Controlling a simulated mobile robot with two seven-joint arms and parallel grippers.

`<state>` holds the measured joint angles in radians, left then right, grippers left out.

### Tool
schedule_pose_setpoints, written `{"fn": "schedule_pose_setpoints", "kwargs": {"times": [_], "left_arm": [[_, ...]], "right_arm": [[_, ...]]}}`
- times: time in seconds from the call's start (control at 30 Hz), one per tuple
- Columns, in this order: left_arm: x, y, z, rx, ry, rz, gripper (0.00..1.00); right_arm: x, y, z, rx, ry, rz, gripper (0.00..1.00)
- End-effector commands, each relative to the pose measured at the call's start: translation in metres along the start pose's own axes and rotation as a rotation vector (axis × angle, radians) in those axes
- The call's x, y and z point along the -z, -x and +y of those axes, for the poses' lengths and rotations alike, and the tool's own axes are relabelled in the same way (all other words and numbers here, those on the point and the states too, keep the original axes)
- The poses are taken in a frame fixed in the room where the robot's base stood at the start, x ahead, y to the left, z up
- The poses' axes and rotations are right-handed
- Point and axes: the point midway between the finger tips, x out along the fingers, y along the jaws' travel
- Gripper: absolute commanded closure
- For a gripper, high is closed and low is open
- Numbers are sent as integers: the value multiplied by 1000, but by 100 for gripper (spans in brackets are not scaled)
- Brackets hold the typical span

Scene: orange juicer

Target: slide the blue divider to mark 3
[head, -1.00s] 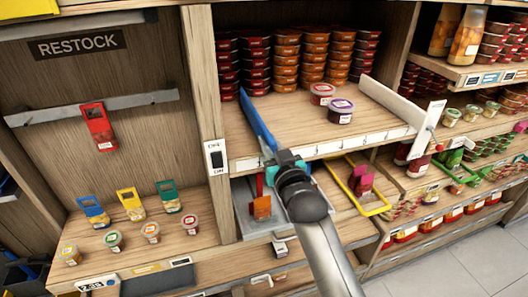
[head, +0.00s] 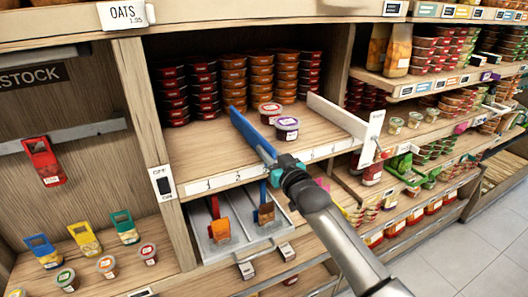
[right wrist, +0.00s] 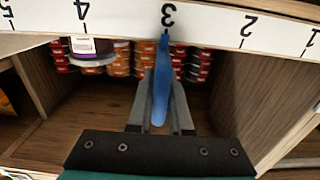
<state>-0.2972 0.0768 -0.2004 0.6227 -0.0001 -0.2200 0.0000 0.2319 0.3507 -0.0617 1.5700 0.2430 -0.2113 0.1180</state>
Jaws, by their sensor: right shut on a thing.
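The blue divider (head: 252,132) stands upright on the middle shelf (head: 190,150), its front end at the numbered strip (head: 223,180). My right gripper (head: 275,162) is shut on that front end. In the right wrist view the divider (right wrist: 164,85) sits between the fingers (right wrist: 160,105) and lines up with the 3 on the strip (right wrist: 205,25), which appears upside down there. In the head view my gripper hides the 3; 1 and 2 show to its left. My left gripper is not in view.
A purple-lidded cup (head: 286,128) and a red-lidded cup (head: 270,112) stand close right of the divider. A white divider (head: 345,120) stands farther right. Stacked tubs (head: 233,82) fill the back. The shelf left of the blue divider is clear in front.

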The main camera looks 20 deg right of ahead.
Motion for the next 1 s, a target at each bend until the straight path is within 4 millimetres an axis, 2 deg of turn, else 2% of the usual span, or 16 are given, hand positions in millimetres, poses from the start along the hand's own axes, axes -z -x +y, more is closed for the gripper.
{"fn": "schedule_pose_setpoints", "kwargs": {"times": [0.23, 0.27, 0.53, 0.83, 1.0], "left_arm": [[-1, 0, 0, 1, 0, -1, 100], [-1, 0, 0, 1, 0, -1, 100], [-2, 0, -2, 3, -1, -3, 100], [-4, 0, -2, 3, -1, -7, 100], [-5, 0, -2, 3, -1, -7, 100]], "right_arm": [[0, 0, 0, 0, 0, 0, 100], [0, 0, 0, 0, 0, 0, 81], [0, 0, 0, 0, 0, 0, 52], [0, 2, 0, 1, 0, 0, 52], [-1, 16, -1, 1, -1, -1, 52]]}}
